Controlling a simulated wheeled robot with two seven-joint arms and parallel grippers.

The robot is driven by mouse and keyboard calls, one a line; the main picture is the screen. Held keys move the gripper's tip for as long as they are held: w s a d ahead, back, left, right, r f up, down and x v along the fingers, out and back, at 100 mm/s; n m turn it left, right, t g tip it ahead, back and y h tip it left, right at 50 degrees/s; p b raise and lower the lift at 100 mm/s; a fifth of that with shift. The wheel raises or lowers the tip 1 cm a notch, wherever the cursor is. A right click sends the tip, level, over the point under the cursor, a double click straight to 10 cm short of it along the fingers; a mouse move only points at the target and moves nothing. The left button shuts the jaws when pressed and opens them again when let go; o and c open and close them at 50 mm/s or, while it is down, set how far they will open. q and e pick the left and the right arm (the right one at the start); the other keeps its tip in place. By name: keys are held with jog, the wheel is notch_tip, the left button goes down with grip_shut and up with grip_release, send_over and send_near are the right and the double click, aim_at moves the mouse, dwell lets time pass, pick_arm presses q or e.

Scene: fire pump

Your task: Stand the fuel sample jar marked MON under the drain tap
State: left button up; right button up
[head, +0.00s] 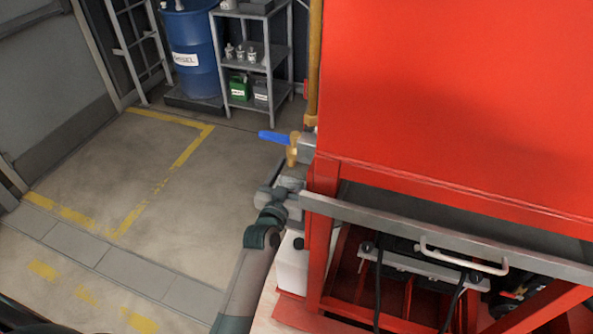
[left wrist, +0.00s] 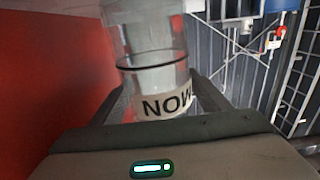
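My left gripper (head: 288,186) is just below the brass drain tap (head: 293,150) with its blue lever, beside the red tank (head: 450,90). In the left wrist view, its fingers lie on both sides of a clear round jar (left wrist: 152,75) and appear shut on it. The label (left wrist: 165,104) reads NOW in that picture, which is MON turned upside down; the tank's red is on the opposite side there, so the view seems inverted. In the head view the jar is small and hard to make out. My right gripper is out of view.
A grey tray edge (head: 400,228) runs along the tank's red frame, with a white handle (head: 463,257) below. A blue drum (head: 192,50) and grey shelf (head: 255,58) stand behind. Floor at left is clear.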

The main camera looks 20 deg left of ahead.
pick_arm(q)
jog(key=shift+r, duration=0.15)
jog(key=shift+s, duration=0.35)
jog(key=s+b, duration=0.2)
jog(key=s, duration=0.9)
jog(key=shift+s+a+b, duration=0.2)
jog(key=shift+b, duration=0.1)
